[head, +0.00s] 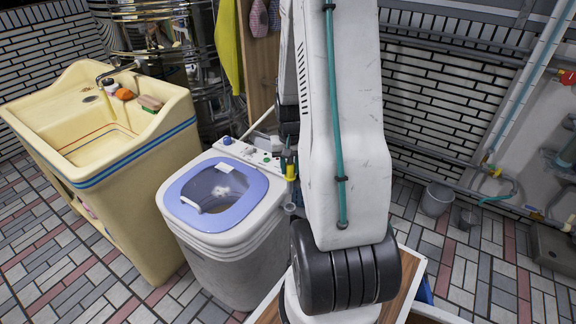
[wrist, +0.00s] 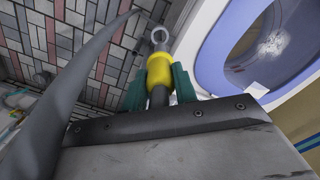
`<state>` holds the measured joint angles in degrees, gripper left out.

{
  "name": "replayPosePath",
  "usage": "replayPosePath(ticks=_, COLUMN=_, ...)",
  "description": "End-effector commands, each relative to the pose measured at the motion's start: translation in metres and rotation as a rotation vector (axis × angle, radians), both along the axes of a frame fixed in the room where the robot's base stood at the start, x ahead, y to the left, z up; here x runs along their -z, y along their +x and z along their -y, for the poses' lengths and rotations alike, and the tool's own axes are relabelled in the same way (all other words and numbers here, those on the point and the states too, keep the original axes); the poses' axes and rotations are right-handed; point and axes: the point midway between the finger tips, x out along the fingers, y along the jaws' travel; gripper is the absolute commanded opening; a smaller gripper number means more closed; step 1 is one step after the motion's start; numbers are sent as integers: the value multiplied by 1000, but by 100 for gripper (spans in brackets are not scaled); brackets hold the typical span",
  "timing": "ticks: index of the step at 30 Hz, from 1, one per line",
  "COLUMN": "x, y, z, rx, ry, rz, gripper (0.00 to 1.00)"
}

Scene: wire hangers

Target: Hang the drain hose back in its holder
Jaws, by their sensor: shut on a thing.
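The drain hose shows in the wrist view as a grey tube (wrist: 85,75) curving along the left side, close to the camera. A yellow collar (wrist: 157,72) on a grey stem sits between the teal fingers of my gripper (wrist: 160,88), which is shut on it. Beyond the collar is a pale round ring (wrist: 160,35); I cannot tell whether it is the hose mouth or the holder. In the head view the yellow collar (head: 291,172) is beside the back right corner of the washing machine (head: 225,265), with a small grey end (head: 290,208) below it. No holder is clearly visible.
A cream sink unit (head: 130,185) stands left of the washer. The washer's blue lid (head: 176,205) is near my gripper. Metal buckets (head: 436,198) stand by the right wall. The tiled floor (head: 455,265) is largely clear on the right.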

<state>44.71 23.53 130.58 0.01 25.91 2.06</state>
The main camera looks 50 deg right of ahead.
Motion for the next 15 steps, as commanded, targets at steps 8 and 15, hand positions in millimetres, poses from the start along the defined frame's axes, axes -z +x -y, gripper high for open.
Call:
replayPosePath(ticks=8, x=14, y=-1, z=-2, rx=-2, ry=2, rz=-2, gripper=2)
replayPosePath(ticks=15, x=37, y=0, z=-3, rx=-4, ry=1, rz=-1, gripper=2)
